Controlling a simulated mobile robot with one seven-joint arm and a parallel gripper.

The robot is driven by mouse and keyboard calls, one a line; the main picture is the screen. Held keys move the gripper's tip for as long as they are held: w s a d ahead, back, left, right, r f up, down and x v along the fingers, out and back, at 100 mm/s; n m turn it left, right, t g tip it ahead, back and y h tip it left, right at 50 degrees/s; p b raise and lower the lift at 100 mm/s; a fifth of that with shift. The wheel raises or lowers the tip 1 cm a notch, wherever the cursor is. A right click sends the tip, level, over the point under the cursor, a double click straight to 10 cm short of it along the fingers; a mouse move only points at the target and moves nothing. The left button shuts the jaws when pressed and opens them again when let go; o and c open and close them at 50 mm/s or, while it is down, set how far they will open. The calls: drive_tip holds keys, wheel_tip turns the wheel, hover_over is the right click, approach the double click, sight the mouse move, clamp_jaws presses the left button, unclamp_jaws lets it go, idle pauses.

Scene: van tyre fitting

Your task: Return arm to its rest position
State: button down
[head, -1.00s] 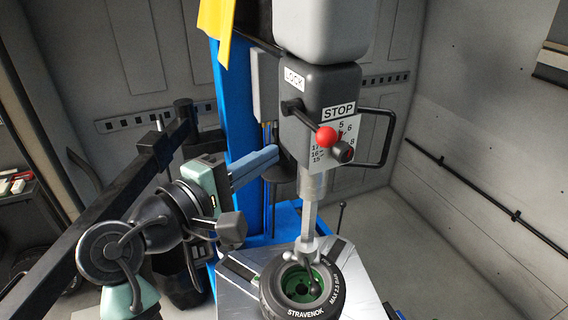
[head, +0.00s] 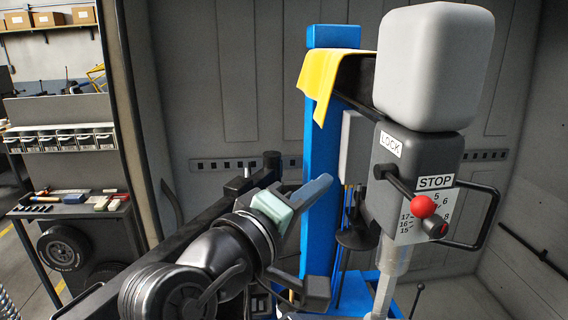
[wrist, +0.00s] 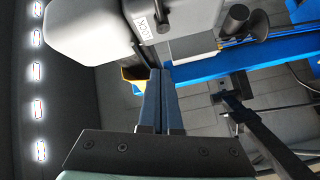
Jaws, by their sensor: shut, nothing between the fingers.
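My gripper (head: 312,190) is left of the tyre machine's head in the head view, its blue-grey fingers pointing right and up towards the blue column (head: 322,150). In the wrist view my gripper (wrist: 160,75) has its two long fingers side by side, closed with nothing held. The machine head (head: 415,170), with LOCK and STOP labels and a red-knobbed lever (head: 423,206), stands right of the fingers. In the head view the fingertips appear in front of the column; I cannot tell the exact gap.
A yellow cloth (head: 328,80) hangs over the machine's top arm. A black beam (head: 215,195) runs behind my arm. A shelf (head: 70,200) with tools and a wheel (head: 62,248) stands at the left. The grey wall is behind.

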drive_tip(key=s+a+r+m+t+y+b, duration=0.1)
drive_tip(key=s+a+r+m+t+y, duration=0.2)
drive_tip(key=r, duration=0.6)
drive_tip(key=s+a+r+m+t+y+b, duration=0.1)
drive_tip(key=s+a+r+m+t+y, duration=0.2)
drive_tip(key=s+r+t+y, duration=0.5)
drive_tip(key=s+r+t, duration=0.1)
drive_tip(key=s+t, duration=0.1)
drive_tip(key=s, duration=0.1)
drive_tip(key=shift+s+a+t+b, duration=0.2)
drive_tip(key=shift+s+t+b, duration=0.1)
drive_tip(key=shift+b, duration=0.1)
